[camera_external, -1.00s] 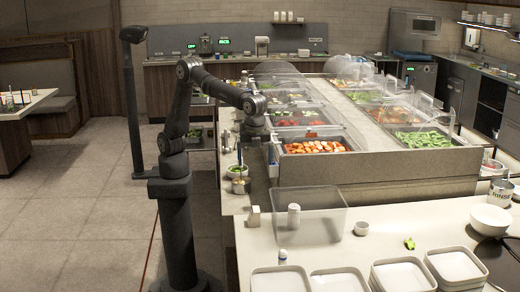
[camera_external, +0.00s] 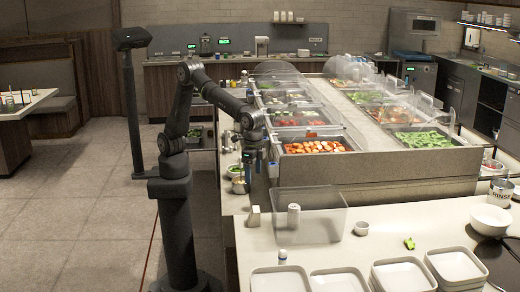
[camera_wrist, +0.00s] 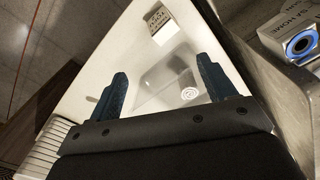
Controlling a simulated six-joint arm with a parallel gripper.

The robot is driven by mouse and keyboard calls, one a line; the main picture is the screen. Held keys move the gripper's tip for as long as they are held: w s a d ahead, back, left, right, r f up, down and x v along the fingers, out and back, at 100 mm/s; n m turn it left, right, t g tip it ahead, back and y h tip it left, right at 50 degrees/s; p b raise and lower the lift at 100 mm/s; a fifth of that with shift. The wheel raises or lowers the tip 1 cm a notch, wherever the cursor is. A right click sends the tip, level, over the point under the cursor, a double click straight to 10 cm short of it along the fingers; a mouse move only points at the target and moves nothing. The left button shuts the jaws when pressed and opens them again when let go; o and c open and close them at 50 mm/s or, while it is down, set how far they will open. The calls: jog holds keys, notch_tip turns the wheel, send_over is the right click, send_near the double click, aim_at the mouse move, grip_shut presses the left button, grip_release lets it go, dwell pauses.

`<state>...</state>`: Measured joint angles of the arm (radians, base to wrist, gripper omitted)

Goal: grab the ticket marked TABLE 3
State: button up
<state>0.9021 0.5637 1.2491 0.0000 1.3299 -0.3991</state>
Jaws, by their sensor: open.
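A small white card (camera_wrist: 160,22) with dark print stands on the pale counter at the top of the wrist view. Its print is too small to read surely as TABLE 3. It also shows in the external view (camera_external: 254,217) as a small white block left of a clear bin. My gripper (camera_external: 260,168) is above the counter edge, higher than the card and apart from it.
A clear bin (camera_external: 325,200) stands right of the card, with a white can (camera_external: 293,216) by it. A metal pot (camera_external: 238,186) is on the left ledge. A blue-ringed item (camera_wrist: 303,42) sits right in the wrist view. Stacked white trays (camera_external: 402,275) line the front.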

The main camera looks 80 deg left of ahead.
aim_at(255, 209)
jog(key=f+n, duration=0.2)
jog(key=f, duration=0.2)
jog(key=f+n, duration=0.2)
jog(key=f, duration=0.3)
jog(key=f+n, duration=0.1)
jog(key=f, duration=0.4)
jog(key=shift+s+f+n, duration=0.25)
jog(key=shift+n, duration=0.15)
jog(key=shift+w+a+f, duration=0.1)
jog(key=shift+w+f, duration=0.05)
jog(key=shift+f, duration=0.75)
jog(key=shift+w+a+f, duration=0.1)
jog(key=shift+w+f, duration=0.1)
jog(key=shift+f, duration=0.65)
jog(key=shift+w+a+f, duration=0.1)
jog(key=shift+w+f, duration=0.05)
jog(key=shift+f, duration=0.75)
jog(key=c, duration=1.1)
jog(key=shift+o, duration=0.2)
jog(key=shift+r, duration=0.1)
